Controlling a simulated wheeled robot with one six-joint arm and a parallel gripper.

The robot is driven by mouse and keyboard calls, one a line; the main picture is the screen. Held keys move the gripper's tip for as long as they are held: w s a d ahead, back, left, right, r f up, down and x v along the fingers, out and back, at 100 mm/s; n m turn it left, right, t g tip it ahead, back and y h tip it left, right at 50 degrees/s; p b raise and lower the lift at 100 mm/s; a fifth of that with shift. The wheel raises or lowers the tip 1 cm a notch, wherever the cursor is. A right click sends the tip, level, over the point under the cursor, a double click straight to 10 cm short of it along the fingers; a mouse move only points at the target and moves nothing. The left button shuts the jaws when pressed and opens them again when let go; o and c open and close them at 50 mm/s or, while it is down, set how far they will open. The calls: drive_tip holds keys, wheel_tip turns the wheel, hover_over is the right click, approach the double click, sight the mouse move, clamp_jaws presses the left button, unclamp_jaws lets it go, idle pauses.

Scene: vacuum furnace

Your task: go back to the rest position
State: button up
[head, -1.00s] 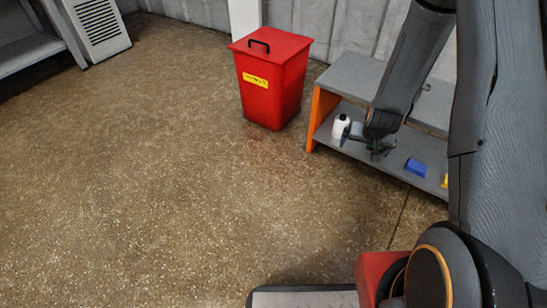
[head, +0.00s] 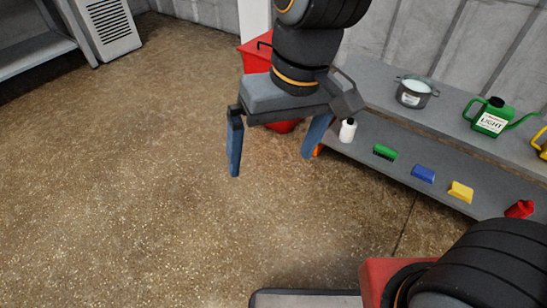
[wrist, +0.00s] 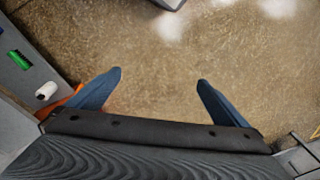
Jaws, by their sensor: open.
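My gripper (head: 274,158) hangs in the upper middle of the head view, its two blue fingers wide apart and pointing down. Nothing is between the fingers. In the wrist view my gripper (wrist: 159,82) is also open and empty, with bare floor beyond its fingertips. It is in front of the red bin and left of the shelf in the head view.
A red bin (head: 256,58) is mostly hidden behind my gripper. A grey shelf (head: 372,85) at right holds a pot (head: 413,91), a green watering can (head: 491,118), a white bottle (head: 347,130), and green (head: 385,152), blue (head: 423,174) and yellow (head: 461,191) items. The floor at left is clear.

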drive_tip(key=shift+n+g, duration=0.3)
drive_tip(key=shift+n, duration=0.1)
drive_tip(key=s, duration=0.2)
drive_tip(key=s+r, duration=0.1)
drive_tip(key=s, duration=0.1)
drive_tip(key=shift+s+r, duration=0.1)
drive_tip(key=shift+r, duration=0.1)
idle(0.5)
drive_tip(key=d+r+m+h+p, duration=0.1)
drive_tip(key=d+r+m+p, duration=0.2)
drive_tip(key=d+r+p, duration=0.7)
drive_tip(key=d+r+m+h+p, duration=0.1)
drive_tip(key=d+r+m+p, duration=0.2)
drive_tip(key=d+r+p, duration=0.7)
drive_tip(key=shift+d+r+p, duration=0.25)
drive_tip(key=shift+r+p, duration=2.95)
drive_tip(key=shift+p, duration=4.65)
